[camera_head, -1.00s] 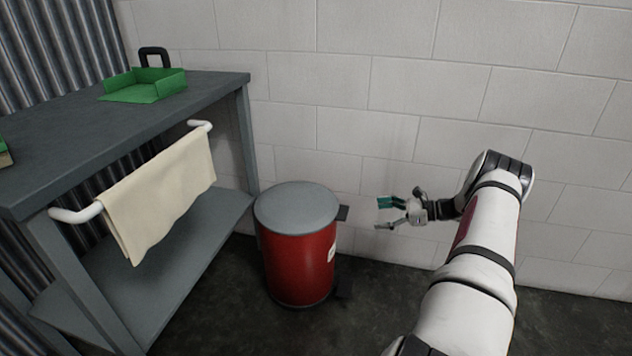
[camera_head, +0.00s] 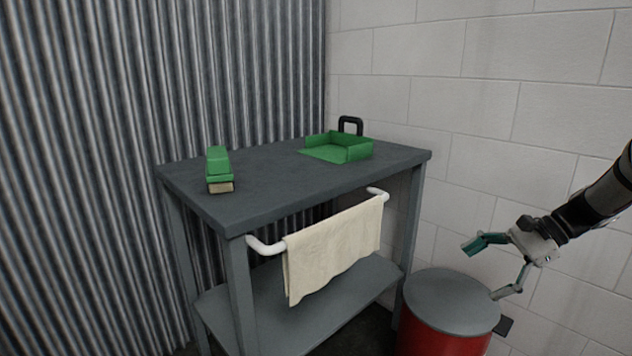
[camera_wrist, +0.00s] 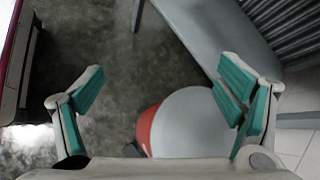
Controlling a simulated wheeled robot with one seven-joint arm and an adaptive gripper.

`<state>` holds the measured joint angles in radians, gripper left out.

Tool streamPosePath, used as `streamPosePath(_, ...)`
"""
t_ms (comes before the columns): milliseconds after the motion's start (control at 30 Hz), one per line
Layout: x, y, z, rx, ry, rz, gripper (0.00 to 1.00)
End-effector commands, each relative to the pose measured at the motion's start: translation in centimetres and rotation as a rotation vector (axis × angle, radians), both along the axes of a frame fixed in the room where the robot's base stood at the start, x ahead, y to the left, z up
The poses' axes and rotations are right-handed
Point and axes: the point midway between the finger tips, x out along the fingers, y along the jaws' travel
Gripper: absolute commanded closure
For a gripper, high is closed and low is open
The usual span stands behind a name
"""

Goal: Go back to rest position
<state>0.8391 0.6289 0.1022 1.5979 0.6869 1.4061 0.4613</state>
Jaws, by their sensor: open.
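My gripper (camera_head: 497,268) is open and empty at the right of the head view. Its green-padded fingers are spread wide in the wrist view (camera_wrist: 160,95), with nothing between them but the floor and part of the bin below. In the head view it appears above and beside the red bin (camera_head: 440,340) with a grey lid (camera_head: 450,300). The bin also shows in the wrist view (camera_wrist: 147,125), partly behind my right finger.
A grey table (camera_head: 270,180) bears a green brush-like block (camera_head: 218,162) and a green open tray (camera_head: 345,152) with a black handle (camera_head: 350,124). A cream towel (camera_head: 335,250) hangs on its white rail (camera_head: 262,247). Block and corrugated walls stand behind.

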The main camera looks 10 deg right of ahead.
Motion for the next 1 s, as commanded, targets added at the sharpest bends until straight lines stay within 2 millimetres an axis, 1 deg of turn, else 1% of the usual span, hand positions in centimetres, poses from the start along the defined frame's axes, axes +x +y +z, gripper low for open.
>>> streamPosePath(33, -0.6, 2.3, 1.8, -0.043, -0.010, 0.064, 0.13)
streamPosePath(133, -2.4, 6.0, 4.3, -0.122, -0.028, 0.184, 0.13)
streamPosePath(200, -3.9, 8.4, 5.9, -0.175, -0.042, 0.267, 0.13)
streamPosePath(267, -5.3, 10.4, 7.1, -0.221, -0.056, 0.337, 0.13)
streamPosePath(300, -6.4, 11.6, 7.8, -0.249, -0.065, 0.383, 0.13)
streamPosePath(367, -8.1, 13.4, 8.8, -0.293, -0.080, 0.453, 0.13)
streamPosePath(400, -9.2, 14.5, 9.4, -0.323, -0.091, 0.498, 0.13)
streamPosePath(467, -11.0, 16.1, 10.2, -0.365, -0.109, 0.567, 0.13)
streamPosePath(500, -12.3, 17.0, 10.7, -0.394, -0.120, 0.612, 0.13)
streamPosePath(567, -14.3, 18.3, 11.2, -0.435, -0.139, 0.680, 0.13)
streamPosePath(600, -15.7, 19.1, 11.5, -0.463, -0.152, 0.724, 0.13)
streamPosePath(667, -17.7, 20.1, 11.9, -0.503, -0.173, 0.790, 0.13)
streamPosePath(800, -22.6, 21.8, 12.2, -0.593, -0.224, 0.943, 0.13)
streamPosePath(900, -25.9, 22.5, 11.9, -0.656, -0.265, 1.048, 0.13)
streamPosePath(1000, -28.7, 22.7, 11.4, -0.709, -0.301, 1.138, 0.13)
